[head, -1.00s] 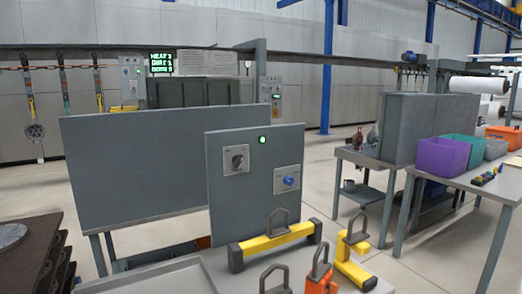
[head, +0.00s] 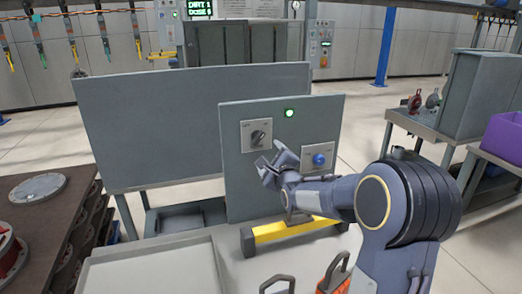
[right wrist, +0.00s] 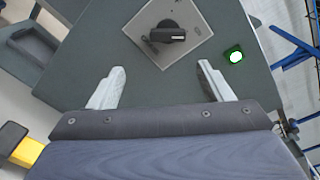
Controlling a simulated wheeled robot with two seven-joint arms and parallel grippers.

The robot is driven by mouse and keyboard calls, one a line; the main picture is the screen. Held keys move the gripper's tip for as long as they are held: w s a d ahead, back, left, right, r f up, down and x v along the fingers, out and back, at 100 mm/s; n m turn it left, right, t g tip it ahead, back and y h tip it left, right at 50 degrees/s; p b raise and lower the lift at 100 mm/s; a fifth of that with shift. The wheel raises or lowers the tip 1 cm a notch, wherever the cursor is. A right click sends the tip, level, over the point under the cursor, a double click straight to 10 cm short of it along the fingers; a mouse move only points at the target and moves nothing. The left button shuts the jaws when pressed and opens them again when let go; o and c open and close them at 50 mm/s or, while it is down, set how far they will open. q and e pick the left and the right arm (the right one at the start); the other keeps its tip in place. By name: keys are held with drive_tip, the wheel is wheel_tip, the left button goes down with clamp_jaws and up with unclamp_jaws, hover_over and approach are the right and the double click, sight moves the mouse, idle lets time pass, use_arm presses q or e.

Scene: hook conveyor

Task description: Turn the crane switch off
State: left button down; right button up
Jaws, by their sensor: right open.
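The crane switch (head: 257,137) is a dark rotary knob on a light square plate, on the upright grey panel (head: 240,190). It also shows in the right wrist view (right wrist: 168,34), ahead of the fingertips. A green lamp (head: 290,113) is lit to the right of the switch and shows in the right wrist view (right wrist: 235,56). My right gripper (head: 268,162) is open and empty just below and right of the switch, apart from it. In the right wrist view its two fingers (right wrist: 160,80) are spread wide. My left gripper is not in view.
A blue button (head: 319,160) on its plate sits right of my right gripper. A grey tray (head: 150,272) is at the front left.

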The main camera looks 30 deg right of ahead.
sight(260, 139)
drive_tip(key=shift+m+t, duration=0.4)
drive_tip(key=x, duration=0.2)
drive_tip(key=p+x, duration=0.1)
drive_tip(key=x, duration=0.2)
drive_tip(key=r+p+x, duration=0.1)
drive_tip(key=x, duration=0.2)
drive_tip(key=shift+w, duration=0.2)
drive_tip(key=shift+w+d, duration=0.1)
drive_tip(key=shift+w, duration=0.4)
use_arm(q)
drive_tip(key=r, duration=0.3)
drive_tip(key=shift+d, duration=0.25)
